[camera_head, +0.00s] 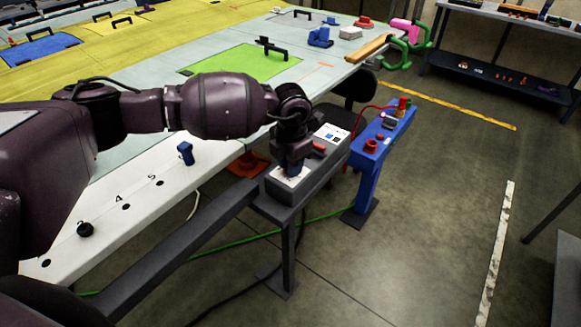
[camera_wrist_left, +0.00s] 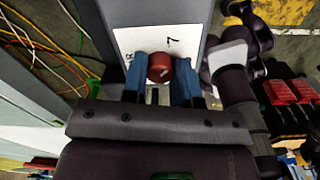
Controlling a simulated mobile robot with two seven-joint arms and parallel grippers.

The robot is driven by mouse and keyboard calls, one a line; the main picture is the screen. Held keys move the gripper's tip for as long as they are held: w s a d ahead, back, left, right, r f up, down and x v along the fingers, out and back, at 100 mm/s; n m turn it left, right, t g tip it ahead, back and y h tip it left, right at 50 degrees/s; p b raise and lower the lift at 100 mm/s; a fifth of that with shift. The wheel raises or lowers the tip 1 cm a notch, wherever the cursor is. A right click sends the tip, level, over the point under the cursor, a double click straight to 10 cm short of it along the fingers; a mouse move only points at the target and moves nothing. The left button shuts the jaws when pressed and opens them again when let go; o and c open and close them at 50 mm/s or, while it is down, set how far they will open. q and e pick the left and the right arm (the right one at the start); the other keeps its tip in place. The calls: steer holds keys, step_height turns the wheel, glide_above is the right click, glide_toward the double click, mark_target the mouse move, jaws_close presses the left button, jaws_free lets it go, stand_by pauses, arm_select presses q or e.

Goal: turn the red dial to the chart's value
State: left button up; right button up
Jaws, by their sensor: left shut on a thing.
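My left gripper (camera_head: 291,171) points down at the white plate on the near end of a grey box (camera_head: 322,172). In the left wrist view its two blue fingers (camera_wrist_left: 160,80) are shut on the red dial (camera_wrist_left: 160,67), one on each side. The dial is round with a small pale mark on its face. It sits on a white plate (camera_wrist_left: 150,38) with a "7" printed above it and a letter partly hidden at the left. In the head view my gripper hides the dial. A white card (camera_head: 331,133) with dark and blue print lies at the box's far end; its value is too small to read.
A blue stand (camera_head: 366,165) with red controls is to the right. A white numbered panel (camera_head: 140,195) runs along the left, with a blue peg (camera_head: 185,153). Floor at right is mostly clear.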

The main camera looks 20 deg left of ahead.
arm_select(q)
steer(key=shift+f+m+b, duration=0.15)
steer(key=shift+m+b, duration=0.5)
steer(key=shift+m, duration=0.25)
steer(key=m+b, duration=0.1)
steer(key=m, duration=0.1)
steer(key=shift+m+b, duration=0.3)
steer(key=m+b, duration=0.2)
steer(key=m, duration=0.2)
steer(key=shift+m, duration=0.4)
arm_select(e)
step_height(320, 180, down, 7)
steer(key=s, duration=0.1)
steer(key=shift+s+f+g, duration=0.15)
steer(key=shift+s+g, duration=0.1)
steer(key=shift+g, duration=0.05)
arm_select(q)
steer(key=shift+r, duration=0.2)
arm_select(e)
steer(key=shift+w, duration=0.1)
steer(key=shift+w+a+r, duration=0.1)
steer(key=shift+w+r, duration=0.2)
steer(key=shift+w, duration=0.15)
